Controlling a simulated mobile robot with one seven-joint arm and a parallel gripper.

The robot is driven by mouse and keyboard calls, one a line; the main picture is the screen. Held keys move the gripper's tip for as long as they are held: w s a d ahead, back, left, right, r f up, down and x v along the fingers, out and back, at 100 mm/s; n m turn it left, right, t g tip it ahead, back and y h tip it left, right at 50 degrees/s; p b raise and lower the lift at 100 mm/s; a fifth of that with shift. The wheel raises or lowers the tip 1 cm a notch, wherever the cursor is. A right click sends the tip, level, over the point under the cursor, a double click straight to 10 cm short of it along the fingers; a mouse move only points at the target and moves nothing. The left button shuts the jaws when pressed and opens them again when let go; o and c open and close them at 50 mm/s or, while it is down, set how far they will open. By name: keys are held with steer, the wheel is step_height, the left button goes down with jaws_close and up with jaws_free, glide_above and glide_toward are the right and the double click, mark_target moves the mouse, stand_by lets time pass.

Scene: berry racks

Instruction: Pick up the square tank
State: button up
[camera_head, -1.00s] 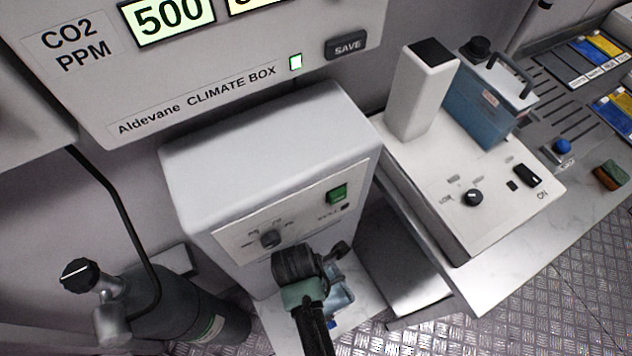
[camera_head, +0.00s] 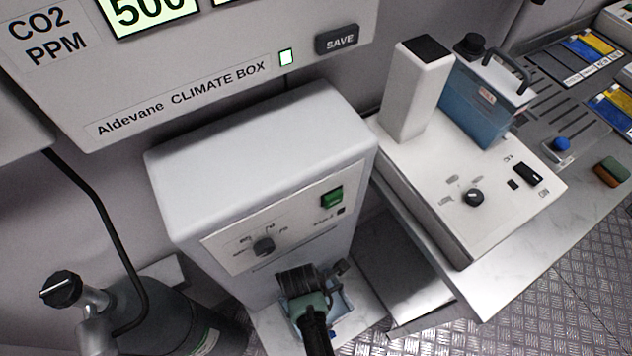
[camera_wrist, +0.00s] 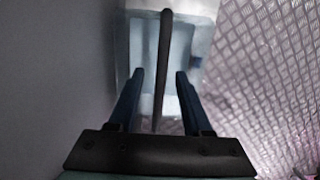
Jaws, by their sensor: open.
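A pale blue square tank (camera_wrist: 193,42) with a long dark handle bar (camera_wrist: 164,45) lies below my gripper (camera_wrist: 159,75) in the wrist view. The fingers are open, one on each side of the bar, with gaps showing on both sides. How deep the fingers are relative to the bar is unclear. In the head view my gripper (camera_head: 312,305) is over this tank (camera_head: 345,303) at the front of the white cabinet, and my arm hides most of it. A second, darker blue tank (camera_head: 470,100) with a black handle stands on the white device at right.
The white cabinet (camera_head: 250,150) with a knob and green switch stands close beside my gripper. A grey gas cylinder (camera_head: 160,310) is at lower left. The white device (camera_head: 430,175) with a tall post is at right. Patterned metal floor (camera_head: 540,290) is open at lower right.

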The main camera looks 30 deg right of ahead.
steer(key=shift+f, duration=0.2)
stand_by(0.4)
jaws_close()
stand_by(1.3)
